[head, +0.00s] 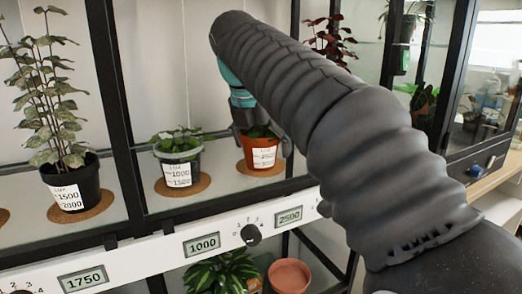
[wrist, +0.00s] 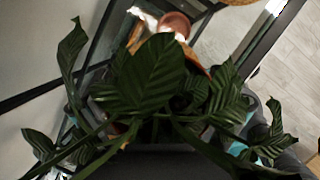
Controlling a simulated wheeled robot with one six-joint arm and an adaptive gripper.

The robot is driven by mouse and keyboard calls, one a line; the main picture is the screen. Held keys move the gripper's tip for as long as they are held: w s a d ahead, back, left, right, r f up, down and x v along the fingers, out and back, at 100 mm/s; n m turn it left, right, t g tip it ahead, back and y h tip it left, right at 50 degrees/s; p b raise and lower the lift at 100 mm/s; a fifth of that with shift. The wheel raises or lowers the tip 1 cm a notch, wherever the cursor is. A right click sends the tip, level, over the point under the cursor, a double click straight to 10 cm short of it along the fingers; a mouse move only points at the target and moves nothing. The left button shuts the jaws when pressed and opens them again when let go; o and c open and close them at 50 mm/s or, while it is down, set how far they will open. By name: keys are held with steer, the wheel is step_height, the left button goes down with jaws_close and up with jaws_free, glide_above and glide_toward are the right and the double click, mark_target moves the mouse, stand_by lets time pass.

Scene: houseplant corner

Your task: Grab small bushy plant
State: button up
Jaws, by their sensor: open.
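A small green plant (head: 262,131) stands in a terracotta pot (head: 262,154) with a white label, on a cork mat on the shelf. My gripper (head: 264,139) is open above this pot, with dark fingers near its left and right rim; I cannot tell whether they touch. It hides most of the plant. In the wrist view, large dark green leaves (wrist: 152,75) fill the middle, close to the camera.
A tall plant (head: 50,95) in a black pot stands at far left, and a red-leaved plant (head: 330,42) behind my arm. Black frame posts (head: 112,95) divide the shelf. Below are a leafy plant (head: 222,272) and an empty terracotta pot (head: 289,276).

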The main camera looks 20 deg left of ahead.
steer(key=c, duration=1.1)
steer(key=shift+r, duration=0.15)
